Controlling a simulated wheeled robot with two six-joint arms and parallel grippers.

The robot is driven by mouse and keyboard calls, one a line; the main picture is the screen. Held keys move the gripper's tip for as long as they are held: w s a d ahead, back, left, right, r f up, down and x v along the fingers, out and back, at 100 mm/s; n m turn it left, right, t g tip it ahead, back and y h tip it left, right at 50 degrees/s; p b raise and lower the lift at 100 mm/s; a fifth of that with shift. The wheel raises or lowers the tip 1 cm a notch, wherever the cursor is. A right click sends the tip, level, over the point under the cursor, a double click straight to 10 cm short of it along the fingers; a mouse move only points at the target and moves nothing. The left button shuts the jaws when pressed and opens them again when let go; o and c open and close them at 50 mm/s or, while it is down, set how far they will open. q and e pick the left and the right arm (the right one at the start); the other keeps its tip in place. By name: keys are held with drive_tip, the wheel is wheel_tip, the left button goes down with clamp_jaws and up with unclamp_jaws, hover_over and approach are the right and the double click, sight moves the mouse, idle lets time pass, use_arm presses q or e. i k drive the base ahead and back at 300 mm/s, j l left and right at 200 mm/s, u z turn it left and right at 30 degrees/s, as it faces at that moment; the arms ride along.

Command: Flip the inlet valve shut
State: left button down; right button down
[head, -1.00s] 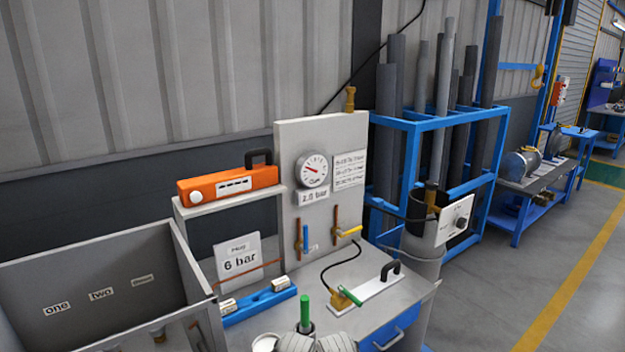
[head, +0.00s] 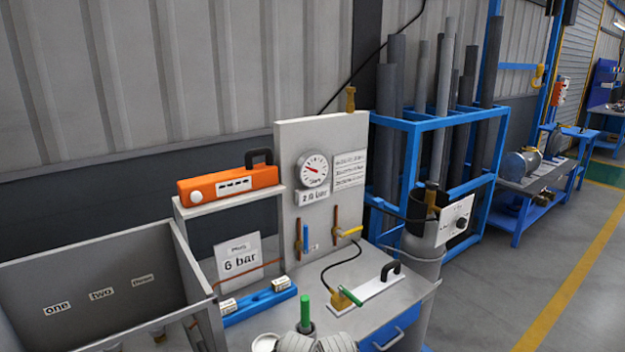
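A grey upright panel (head: 290,142) on the bench carries a round gauge (head: 313,169) with a red needle. A label below the gauge (head: 311,196) reads in bar, its digits blurred. Low on the panel are two small valves on copper pipes. The left one has a blue lever (head: 305,237) standing upright, along its pipe. The right one has a yellow lever (head: 350,231) lying nearly level, across its pipe. I cannot read which is the inlet valve.
An orange device (head: 228,185) sits on a shelf left of the panel, above a "6 bar" sign (head: 240,262). A white plate with a black handle (head: 372,289) and a green-handled tool (head: 305,312) are in front. A grey bin (head: 182,262) is at left.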

sight(303, 247)
drive_tip(key=l+z, duration=0.45)
drive_tip(key=l, duration=1.3)
drive_tip(key=i, duration=0.05)
